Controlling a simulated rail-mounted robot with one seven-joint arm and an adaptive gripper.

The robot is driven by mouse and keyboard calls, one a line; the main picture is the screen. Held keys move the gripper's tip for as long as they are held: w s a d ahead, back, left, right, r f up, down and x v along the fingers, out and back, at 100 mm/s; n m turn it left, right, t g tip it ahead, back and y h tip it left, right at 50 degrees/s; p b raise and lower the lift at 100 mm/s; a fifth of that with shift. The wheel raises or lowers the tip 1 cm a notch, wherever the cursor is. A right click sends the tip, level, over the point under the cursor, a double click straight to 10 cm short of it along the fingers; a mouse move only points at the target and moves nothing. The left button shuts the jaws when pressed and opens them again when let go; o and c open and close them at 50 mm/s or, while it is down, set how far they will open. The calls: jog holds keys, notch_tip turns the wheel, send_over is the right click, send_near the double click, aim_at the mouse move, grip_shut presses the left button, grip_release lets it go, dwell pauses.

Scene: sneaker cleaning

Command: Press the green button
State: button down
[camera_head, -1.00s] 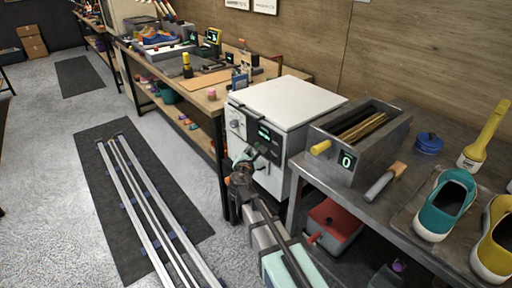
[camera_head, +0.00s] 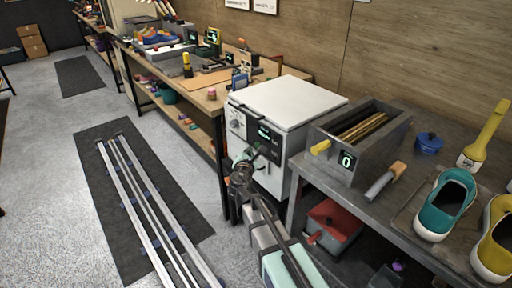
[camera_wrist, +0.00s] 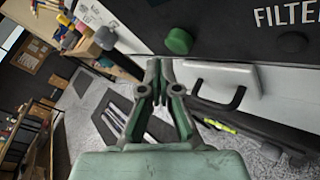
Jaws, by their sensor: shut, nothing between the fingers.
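A small gap shows between the tips and the button in the picture; the true depth is hard to tell. In the head view my gripper (camera_head: 254,153) is at the machine's front, and the button cannot be made out there.
A black handle (camera_wrist: 222,95) sticks out from the machine front beside my fingers. A dial (camera_head: 237,123) is on its upper front. A metal bench (camera_head: 375,183) with a grey box (camera_head: 375,150) and sneakers stands to the right.

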jog(key=shift+w+d, duration=0.1)
jog(key=shift+d, duration=0.05)
jog(key=shift+w+d, duration=0.15)
jog(key=shift+d, duration=0.05)
dwell(0.3)
jog(key=shift+w+d, duration=0.35)
jog(key=shift+d, duration=0.05)
dwell(0.9)
jog(key=shift+s+a, duration=0.1)
jog(key=shift+s, duration=0.05)
jog(key=shift+s+a, duration=0.45)
jog(key=shift+a, duration=0.15)
jog(key=shift+a, duration=0.1)
jog(key=shift+s+a+b, duration=0.5)
jog(key=shift+s+a, duration=1.1)
jog(key=shift+a, duration=0.25)
